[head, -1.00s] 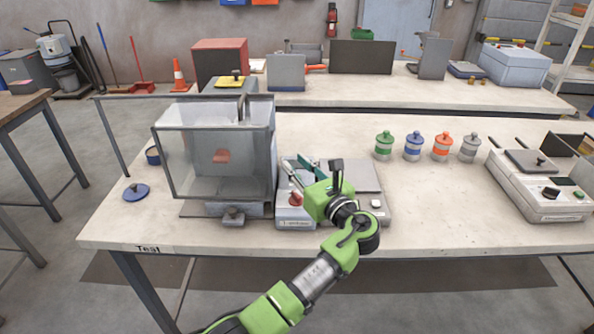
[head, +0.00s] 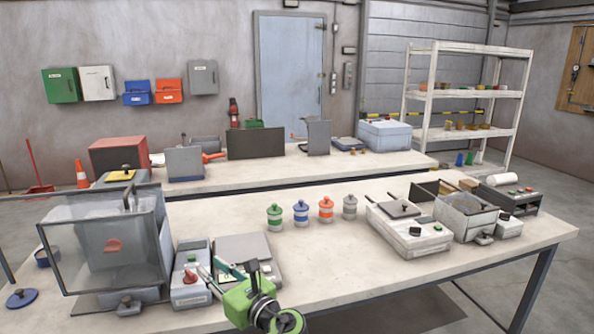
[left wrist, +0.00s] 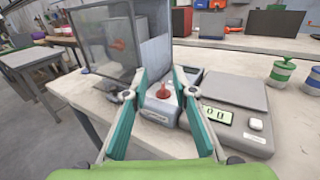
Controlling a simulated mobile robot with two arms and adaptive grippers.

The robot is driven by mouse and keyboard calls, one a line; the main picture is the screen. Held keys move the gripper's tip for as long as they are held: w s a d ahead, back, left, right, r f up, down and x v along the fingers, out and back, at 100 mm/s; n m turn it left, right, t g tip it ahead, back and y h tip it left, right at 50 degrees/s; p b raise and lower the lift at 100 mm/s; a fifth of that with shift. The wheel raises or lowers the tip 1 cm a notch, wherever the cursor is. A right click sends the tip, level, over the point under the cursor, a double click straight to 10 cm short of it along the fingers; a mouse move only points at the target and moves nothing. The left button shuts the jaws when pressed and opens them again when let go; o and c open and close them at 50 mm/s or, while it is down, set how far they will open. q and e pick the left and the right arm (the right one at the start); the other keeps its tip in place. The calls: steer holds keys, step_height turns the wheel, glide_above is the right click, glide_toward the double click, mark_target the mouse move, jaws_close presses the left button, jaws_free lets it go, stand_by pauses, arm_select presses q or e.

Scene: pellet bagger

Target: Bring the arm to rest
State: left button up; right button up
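My left gripper (head: 218,271) is at the lower part of the head view, at the front of the bench by the scale. In the left wrist view its two teal fingers (left wrist: 160,78) stand apart with nothing between their tips. Beyond the fingers is a small grey unit with a red knob (left wrist: 163,91), which also shows in the head view (head: 190,290). The scale (left wrist: 235,100), with a lit display, is right of the fingers in the wrist view. Whether the gripper touches anything is hard to tell. My right gripper is not in view.
A clear-walled box (head: 110,245) stands left of the gripper. Jars with green, blue, orange and grey bands (head: 301,212) stand behind it to the right. A grey machine (head: 410,230) is farther right. The bench front (head: 340,265) between scale and machine is clear.

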arm_select(q)
steer(key=s+a+f+n+g+h, duration=0.25)
steer(key=s+f+n, duration=0.35)
steer(key=s+f, duration=0.4)
steer(key=s+a+f+n+g+h, duration=0.1)
steer(key=s+f+n+g+h, duration=0.3)
steer(key=s+f, duration=0.55)
steer(key=s+d+f+n+g+h, duration=0.15)
steer(key=s+n+h, duration=0.25)
steer(key=s+n, duration=0.5)
steer(key=s+d+f+n+g+h, duration=0.1)
steer(key=s+d+f+n+h, duration=0.15)
steer(key=s+n, duration=0.75)
steer(key=s+f+m+g, duration=0.1)
steer(key=s+f+m, duration=0.1)
steer(key=f, duration=1.1)
steer(key=s+f+m, duration=0.3)
steer(key=f, duration=0.9)
steer(key=s+a+f, duration=0.2)
steer(key=s+f, duration=0.6)
steer(key=f, duration=0.1)
steer(key=s+a+f+g, duration=0.1)
steer(key=s+f, duration=0.7)
steer(key=s, duration=0.1)
steer(key=shift+s+a+f, duration=0.15)
steer(key=shift+a+f, duration=0.2)
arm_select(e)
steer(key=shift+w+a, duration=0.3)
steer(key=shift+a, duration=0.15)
